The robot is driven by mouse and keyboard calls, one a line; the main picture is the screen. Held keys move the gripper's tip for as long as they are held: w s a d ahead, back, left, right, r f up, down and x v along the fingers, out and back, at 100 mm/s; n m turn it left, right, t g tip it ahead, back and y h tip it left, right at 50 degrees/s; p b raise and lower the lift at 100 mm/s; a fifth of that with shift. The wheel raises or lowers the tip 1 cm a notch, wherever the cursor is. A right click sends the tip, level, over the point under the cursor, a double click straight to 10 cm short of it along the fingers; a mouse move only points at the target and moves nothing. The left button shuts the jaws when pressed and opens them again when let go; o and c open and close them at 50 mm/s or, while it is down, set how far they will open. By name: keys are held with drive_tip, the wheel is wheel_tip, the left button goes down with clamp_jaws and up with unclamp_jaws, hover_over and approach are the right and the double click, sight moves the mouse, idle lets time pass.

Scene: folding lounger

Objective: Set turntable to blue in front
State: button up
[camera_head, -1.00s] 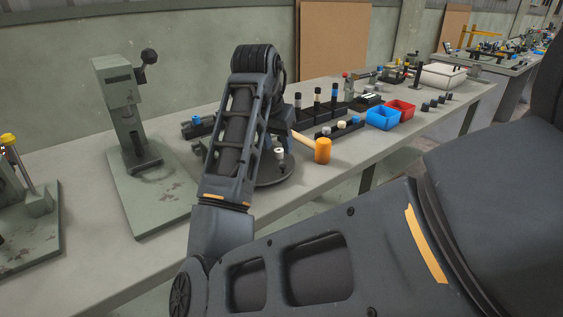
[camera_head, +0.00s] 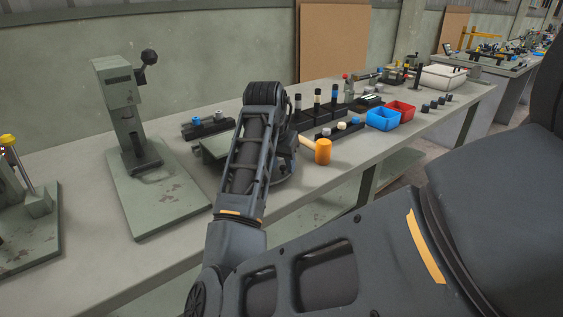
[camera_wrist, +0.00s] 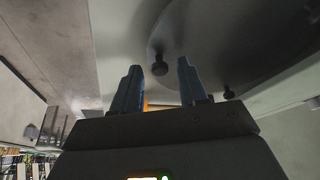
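The turntable (camera_head: 286,171) is a dark round disc on the bench, mostly hidden behind my arm in the head view. In the wrist view, a large dark round surface (camera_wrist: 235,40), apparently the turntable, fills the upper right. A dark knob (camera_wrist: 158,66) shows between and just beyond my fingertips, and a second knob (camera_wrist: 228,93) is to the right. My gripper (camera_wrist: 158,78) is open, its two fingers apart with nothing visibly held; contact with the knob cannot be told. The gripper is hidden in the head view. No blue mark on the turntable can be made out.
An orange mallet (camera_head: 323,151) lies right of the turntable. A grey-green press (camera_head: 128,115) stands to the left. Behind are a rack with several pegs (camera_head: 318,112), a blue bin (camera_head: 382,118) and a red bin (camera_head: 401,109). The bench front right is clear.

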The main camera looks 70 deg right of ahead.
clamp_jaws()
